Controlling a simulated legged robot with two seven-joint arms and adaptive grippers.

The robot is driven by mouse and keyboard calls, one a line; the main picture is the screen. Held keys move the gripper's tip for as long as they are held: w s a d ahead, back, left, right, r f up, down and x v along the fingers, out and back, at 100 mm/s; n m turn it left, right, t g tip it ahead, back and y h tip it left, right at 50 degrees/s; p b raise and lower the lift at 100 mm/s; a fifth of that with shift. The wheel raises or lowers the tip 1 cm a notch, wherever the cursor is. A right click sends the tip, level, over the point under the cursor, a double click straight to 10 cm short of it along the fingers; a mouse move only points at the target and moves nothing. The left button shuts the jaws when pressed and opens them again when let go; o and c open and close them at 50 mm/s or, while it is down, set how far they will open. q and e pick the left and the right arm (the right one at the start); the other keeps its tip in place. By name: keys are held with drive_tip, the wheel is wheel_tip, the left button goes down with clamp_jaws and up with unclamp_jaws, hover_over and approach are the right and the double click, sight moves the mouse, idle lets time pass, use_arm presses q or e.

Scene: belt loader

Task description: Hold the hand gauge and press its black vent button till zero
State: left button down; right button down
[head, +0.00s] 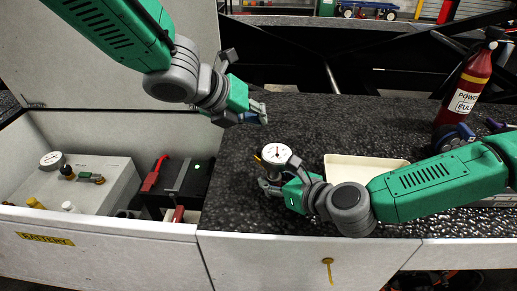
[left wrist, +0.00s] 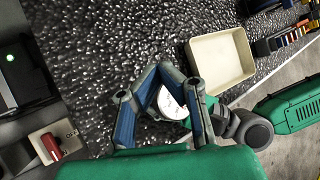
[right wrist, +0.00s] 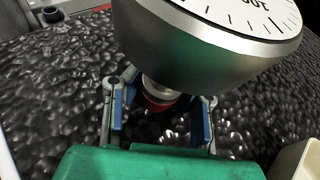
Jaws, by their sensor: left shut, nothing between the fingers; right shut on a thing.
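The hand gauge (head: 276,153) has a round white dial with a silver rim and stands above the dark counter. My right gripper (head: 268,184) is shut on it below the dial. In the right wrist view, the gauge's silver body (right wrist: 205,40) fills the top, with a red part under it between the fingers. My left gripper (head: 260,113) is shut and empty, up and to the left of the gauge, apart from it. In the left wrist view the gauge dial (left wrist: 171,104) shows behind the left fingers (left wrist: 165,72), partly hidden. I cannot make out the black vent button.
A cream tray (head: 365,160) lies right of the gauge. A red extinguisher (head: 466,92) stands at the far right. At the left, an open bay holds a grey box (head: 100,190) with a small gauge and knobs, and a black unit (head: 185,180) with red handles.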

drive_tip(key=shift+f, duration=0.2)
idle(0.7)
drive_tip(key=c, duration=1.2)
unclamp_jaws()
drive_tip(key=shift+d, duration=0.1)
use_arm(q)
drive_tip(key=shift+d, duration=0.1)
use_arm(e)
drive_tip(key=shift+r, duration=0.15)
